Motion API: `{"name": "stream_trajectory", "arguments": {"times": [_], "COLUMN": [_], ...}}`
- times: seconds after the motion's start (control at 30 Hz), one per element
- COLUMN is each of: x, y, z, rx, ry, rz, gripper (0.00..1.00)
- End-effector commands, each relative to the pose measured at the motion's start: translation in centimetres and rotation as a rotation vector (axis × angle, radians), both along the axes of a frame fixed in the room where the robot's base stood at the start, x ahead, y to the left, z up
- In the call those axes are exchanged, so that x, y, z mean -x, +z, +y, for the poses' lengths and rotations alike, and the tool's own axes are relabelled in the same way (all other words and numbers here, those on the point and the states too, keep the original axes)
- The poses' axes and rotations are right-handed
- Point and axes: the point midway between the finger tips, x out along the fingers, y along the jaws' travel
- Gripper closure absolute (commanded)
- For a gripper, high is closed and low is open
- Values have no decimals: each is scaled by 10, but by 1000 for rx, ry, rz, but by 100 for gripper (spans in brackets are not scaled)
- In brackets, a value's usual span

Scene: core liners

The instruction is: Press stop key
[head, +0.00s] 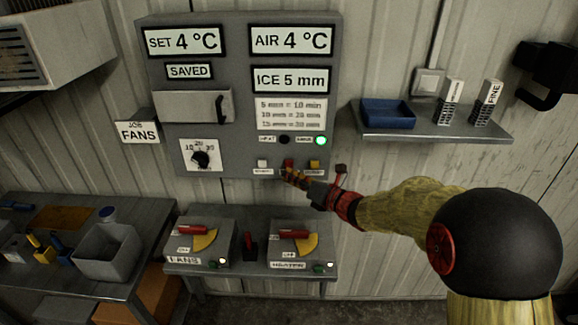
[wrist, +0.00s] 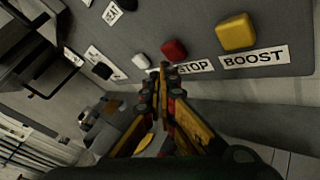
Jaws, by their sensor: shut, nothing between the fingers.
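The red stop key (wrist: 174,50) is on the lower part of the grey control panel, above a white STOP label (wrist: 194,67) in the wrist view. In the head view the red key (head: 288,163) sits between a white key (head: 262,163) and a yellow key (head: 314,164). My gripper (wrist: 160,72) is shut and empty. Its fingertips are just below the stop key, by the left end of the STOP label. Whether they touch the panel I cannot tell. The gripper (head: 286,174) hides part of the labels in the head view.
The yellow BOOST key (wrist: 236,32) and white key (wrist: 141,61) flank the stop key closely. Below the panel, a bench holds the FANS box (head: 207,243) and HEATER box (head: 300,243). A shelf (head: 430,136) with a blue tray is at right. A green lamp (head: 320,140) is lit.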

Motion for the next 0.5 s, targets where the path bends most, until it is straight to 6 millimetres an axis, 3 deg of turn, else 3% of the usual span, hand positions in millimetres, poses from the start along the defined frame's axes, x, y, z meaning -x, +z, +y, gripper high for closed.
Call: {"name": "stream_trajectory", "arguments": {"times": [0.5], "x": [-7], "y": [0], "z": [0], "rx": [0], "ry": [0], "rz": [0], "gripper": [100]}}
